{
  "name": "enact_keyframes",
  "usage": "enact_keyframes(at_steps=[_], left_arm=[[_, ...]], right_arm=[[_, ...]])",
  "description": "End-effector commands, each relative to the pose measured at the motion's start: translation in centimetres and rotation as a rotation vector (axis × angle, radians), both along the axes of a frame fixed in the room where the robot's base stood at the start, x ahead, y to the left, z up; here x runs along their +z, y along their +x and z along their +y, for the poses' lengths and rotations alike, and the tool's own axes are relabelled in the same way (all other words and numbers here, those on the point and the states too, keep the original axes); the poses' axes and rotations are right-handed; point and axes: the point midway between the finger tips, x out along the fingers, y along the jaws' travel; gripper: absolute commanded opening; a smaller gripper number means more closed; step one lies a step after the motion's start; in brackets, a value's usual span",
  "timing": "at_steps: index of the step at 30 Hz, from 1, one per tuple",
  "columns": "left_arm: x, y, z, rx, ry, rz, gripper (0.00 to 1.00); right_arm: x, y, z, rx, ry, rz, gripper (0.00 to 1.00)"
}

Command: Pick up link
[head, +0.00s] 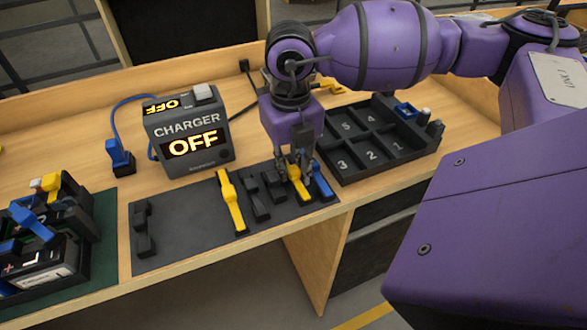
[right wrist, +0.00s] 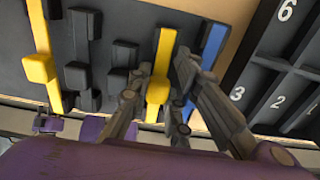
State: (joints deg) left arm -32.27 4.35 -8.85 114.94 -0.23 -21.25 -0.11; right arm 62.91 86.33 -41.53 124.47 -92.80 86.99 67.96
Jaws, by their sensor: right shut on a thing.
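Several links lie on a dark mat (head: 185,222). They are a black link (head: 143,230) at the left, a yellow link (head: 231,203), two black links (head: 256,199), a second yellow link (head: 299,187) and a blue link (head: 321,184) at the right. My right gripper (head: 295,178) points down and is shut on the second yellow link. In the right wrist view, the fingers (right wrist: 160,100) stand on both sides of this yellow link (right wrist: 160,86), beside the blue link (right wrist: 213,45). The fingers partly hide it. My left gripper is not in view.
A charger (head: 188,130) reading OFF stands behind the mat. A black numbered tray (head: 345,182) stands right of the mat, close to my right gripper. Batteries with links (head: 45,250) stand on a green mat at the left. The table's front edge runs just below the mat.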

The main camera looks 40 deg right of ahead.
Motion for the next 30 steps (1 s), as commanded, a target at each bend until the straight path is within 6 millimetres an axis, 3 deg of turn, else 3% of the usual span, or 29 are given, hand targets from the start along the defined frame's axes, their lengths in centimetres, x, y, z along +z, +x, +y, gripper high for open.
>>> enact_keyframes(at_steps=[8, 15, 23, 30], left_arm=[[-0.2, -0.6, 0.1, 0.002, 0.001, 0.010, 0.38], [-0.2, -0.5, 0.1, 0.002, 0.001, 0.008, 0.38], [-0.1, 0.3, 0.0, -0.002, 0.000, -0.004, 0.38], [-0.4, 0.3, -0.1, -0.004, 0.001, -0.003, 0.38]], right_arm=[[0.6, 0.1, 0.0, 0.000, 0.000, -0.002, 0.00], [3.6, -0.2, 0.1, 0.003, 0.000, -0.003, 0.00], [9.2, -4.6, 2.0, 0.005, -0.003, -0.007, 0.00], [12.0, -10.7, 4.6, 0.007, -0.003, -0.003, 0.00]])
